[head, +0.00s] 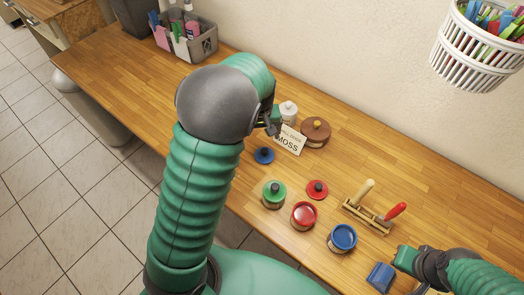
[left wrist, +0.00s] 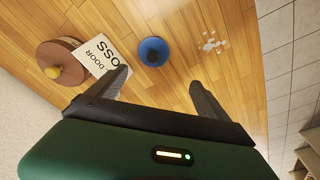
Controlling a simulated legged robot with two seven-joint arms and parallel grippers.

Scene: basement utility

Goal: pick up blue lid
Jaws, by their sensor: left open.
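The blue lid (head: 264,155) lies flat on the wooden bench, with a dark knob on top. It also shows in the left wrist view (left wrist: 153,51), ahead of the fingers and roughly between their lines. My left gripper (left wrist: 159,79) is open and empty, apart from the lid. In the head view its hand (head: 272,121) is above the bench, beyond the lid, with the fingers mostly hidden. My right gripper (head: 398,266) is at the lower right by a blue block (head: 380,277); its fingers are not clear.
A green-lidded jar (head: 274,194), red lid (head: 317,189), red jar (head: 304,215) and blue jar (head: 342,238) stand nearer. White bits (left wrist: 212,44) lie beside the lid.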

